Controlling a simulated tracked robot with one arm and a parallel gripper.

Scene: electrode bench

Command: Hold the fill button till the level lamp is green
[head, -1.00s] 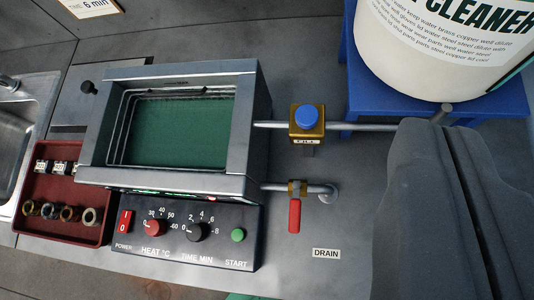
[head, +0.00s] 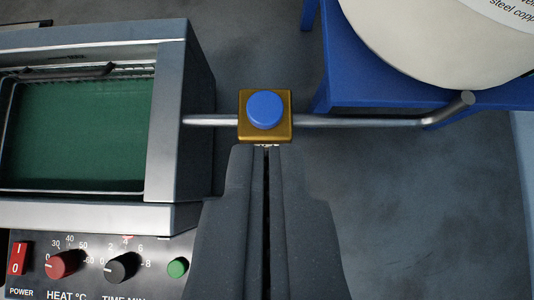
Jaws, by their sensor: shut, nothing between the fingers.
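The blue fill button (head: 266,109) is a round cap on a square brass block (head: 245,133) set on the metal pipe. My gripper (head: 266,148) is shut and empty, its tips pointing at the near edge of the block. The tank (head: 190,130) stands to the left with a green interior. I can make out no level lamp in the present view.
The pipe (head: 365,122) runs from the tank to the right, towards a blue stand (head: 350,75) bearing a white cleaner drum (head: 425,45). The control panel has a red power switch (head: 18,258), two knobs and a green button (head: 177,267). Grey surface right of my gripper is clear.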

